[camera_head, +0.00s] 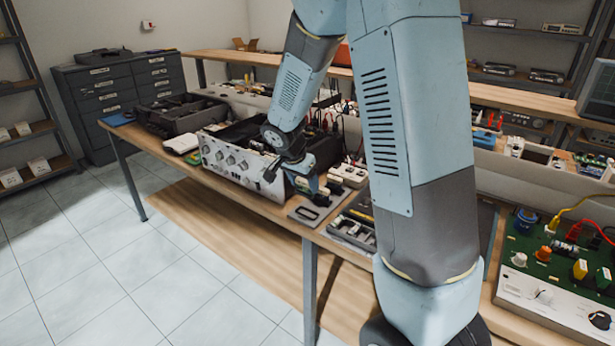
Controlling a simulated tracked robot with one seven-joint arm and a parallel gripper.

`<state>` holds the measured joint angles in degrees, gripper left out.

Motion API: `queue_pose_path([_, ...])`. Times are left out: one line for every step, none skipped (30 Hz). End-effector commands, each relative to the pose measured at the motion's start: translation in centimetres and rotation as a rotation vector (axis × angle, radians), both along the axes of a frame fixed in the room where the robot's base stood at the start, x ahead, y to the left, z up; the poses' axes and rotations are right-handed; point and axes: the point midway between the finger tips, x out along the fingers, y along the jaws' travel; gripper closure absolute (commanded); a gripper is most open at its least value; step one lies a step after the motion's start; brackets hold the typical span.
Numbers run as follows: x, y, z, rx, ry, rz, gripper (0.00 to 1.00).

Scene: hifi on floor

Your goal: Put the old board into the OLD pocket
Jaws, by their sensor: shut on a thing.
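My gripper (297,172) is low over the workbench, at the right end of an opened instrument (228,163) with a row of knobs on its front panel. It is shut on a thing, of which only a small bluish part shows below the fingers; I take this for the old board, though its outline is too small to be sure. Below and right of the gripper lie a small grey mat (300,214) with a dark slot-like mark and a grey tray (346,237) with compartments. No OLD label is readable, so I cannot tell which place is the OLD pocket.
White blocks (350,174) stand behind the tray. A black open case (180,114) is at the bench's far left. A green circuit panel (560,255) with cables stands at the right. My arm hides the bench's middle. The tiled floor at left is clear.

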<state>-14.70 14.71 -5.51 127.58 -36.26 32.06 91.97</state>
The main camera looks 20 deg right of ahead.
Motion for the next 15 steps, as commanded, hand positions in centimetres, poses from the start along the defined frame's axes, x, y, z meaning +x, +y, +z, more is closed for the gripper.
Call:
queue_pose_path([0.0, -0.4, 0.0, 0.0, 0.0, -0.008, 0.69])
queue_pose_path([0.0, -0.6, 0.0, 0.0, 0.0, -0.011, 0.69])
queue_pose_path([0.0, -0.9, 0.0, 0.0, 0.0, -0.015, 0.69])
queue_pose_path([0.0, -1.0, 0.0, 0.0, 0.0, -0.018, 0.69])
queue_pose_path([0.0, -1.2, 0.0, 0.0, 0.0, -0.021, 0.69])
queue_pose_path([0.0, -1.3, 0.0, 0.0, 0.0, -0.023, 0.69])
queue_pose_path([0.0, -1.4, 0.0, -0.001, 0.001, -0.024, 0.69])
queue_pose_path([0.0, -1.5, 0.0, 0.0, 0.0, -0.025, 0.69])
queue_pose_path([0.0, -1.6, 0.0, 0.0, 0.0, -0.027, 0.69])
queue_pose_path([0.0, -1.6, 0.0, 0.0, 0.0, -0.027, 0.69])
queue_pose_path([0.0, -1.6, 0.0, 0.0, 0.0, -0.028, 0.69])
queue_pose_path([0.0, -1.7, 0.0, 0.0, 0.0, -0.028, 0.69])
queue_pose_path([0.0, -1.7, -0.1, -0.001, 0.001, -0.03, 0.69])
queue_pose_path([0.0, -1.7, -0.1, -0.001, 0.001, -0.03, 0.69])
queue_pose_path([0.0, -1.7, -0.3, 0.0, 0.0, -0.03, 0.69])
